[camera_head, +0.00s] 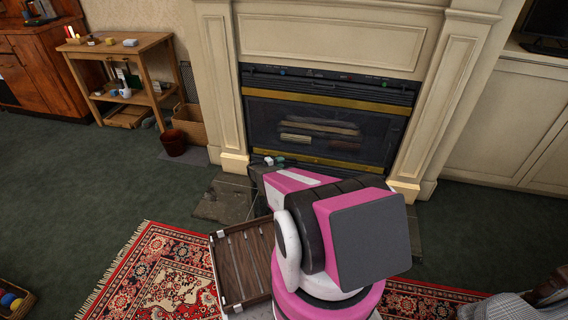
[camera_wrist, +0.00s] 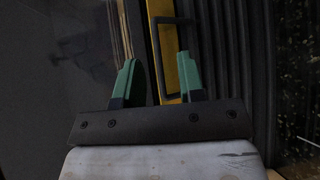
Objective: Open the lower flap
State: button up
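The fireplace insert has a dark glass front (camera_head: 320,128) between an upper gold strip (camera_head: 325,101) and a lower gold strip (camera_head: 325,162). In the wrist view, a gold strip (camera_wrist: 167,45) runs upright, with a dark ribbed panel (camera_wrist: 225,60) to its right. A thin black loop handle (camera_wrist: 157,70) stands in front of the strip. My gripper (camera_wrist: 158,75) is open, its green fingers apart on either side of the handle's long bar; contact cannot be told. In the head view, my gripper (camera_head: 273,160) shows near the insert's lower left; my arm hides the area below.
A stone hearth (camera_head: 228,200) lies before the fireplace. A patterned rug (camera_head: 165,270) covers the front floor. Green carpet (camera_head: 60,190) is open at left.

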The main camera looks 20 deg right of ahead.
jog(key=shift+x, duration=1.35)
jog(key=shift+c, duration=0.3)
grip_shut()
jog(key=shift+o, duration=0.3)
grip_release()
